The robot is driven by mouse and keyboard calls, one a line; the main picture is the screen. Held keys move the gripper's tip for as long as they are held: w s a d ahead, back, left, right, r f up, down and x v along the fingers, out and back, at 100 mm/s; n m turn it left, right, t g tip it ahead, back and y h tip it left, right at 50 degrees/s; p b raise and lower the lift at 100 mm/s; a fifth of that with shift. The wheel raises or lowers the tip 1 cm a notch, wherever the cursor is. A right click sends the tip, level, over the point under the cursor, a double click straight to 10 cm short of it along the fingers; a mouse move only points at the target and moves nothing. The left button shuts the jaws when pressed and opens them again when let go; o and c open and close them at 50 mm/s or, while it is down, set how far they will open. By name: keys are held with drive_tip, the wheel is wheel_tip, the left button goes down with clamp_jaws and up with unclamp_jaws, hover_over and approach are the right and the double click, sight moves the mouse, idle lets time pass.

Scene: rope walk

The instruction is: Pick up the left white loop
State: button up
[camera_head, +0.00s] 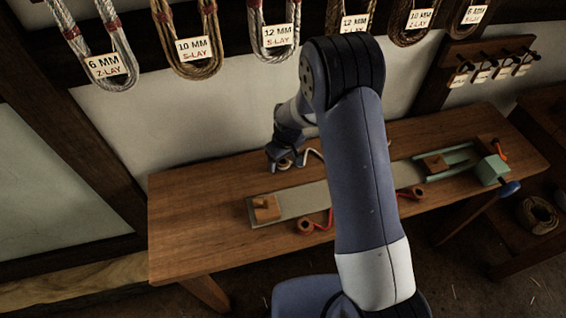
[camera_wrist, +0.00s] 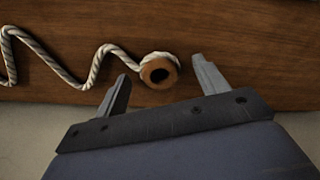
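The left white loop (camera_wrist: 148,61) is the rope end wrapped around an orange-brown ring with a dark hole, on the wooden bench. In the wrist view its white rope (camera_wrist: 98,68) zigzags off to the left. In the head view the ring (camera_head: 285,164) is partly hidden by my gripper, with the white rope (camera_head: 313,153) to its right. My gripper (camera_wrist: 160,68) is open, with one finger on each side of the ring. Both fingers look apart from the ring. Their height above the bench is hard to tell. My gripper also shows at the bench's back left in the head view (camera_head: 287,158).
The wooden bench (camera_head: 190,220) carries a long pale strip (camera_head: 300,202) with a wooden block (camera_head: 266,208). A ringed red rope (camera_head: 307,226) lies at the front. A green device (camera_head: 490,170) stands at the right. Labelled rope coils (camera_head: 190,68) hang behind. The bench's left end is clear.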

drive_tip(key=c, duration=1)
drive_tip(key=shift+s+r+b, duration=0.15)
drive_tip(key=shift+r+b, duration=0.3)
drive_tip(key=shift+b, duration=0.05)
wheel_tip(320, 180, up, 6)
drive_tip(key=r+b, duration=0.1)
drive_tip(key=shift+s+d+f+b, duration=0.1)
drive_tip(key=shift+s+d+b, duration=0.75)
drive_tip(key=shift+s, duration=2.3)
drive_tip(key=shift+s+d+f+b, duration=0.15)
drive_tip(key=shift+s+d+b, duration=0.6)
drive_tip(key=shift+s, duration=2.4)
drive_tip(key=shift+s+d+f+b, duration=0.1)
drive_tip(key=shift+s+d+b, duration=0.35)
drive_tip(key=shift+s+d, duration=1.75)
drive_tip(key=shift+s+a, duration=0.95)
drive_tip(key=shift+a, duration=0.05)
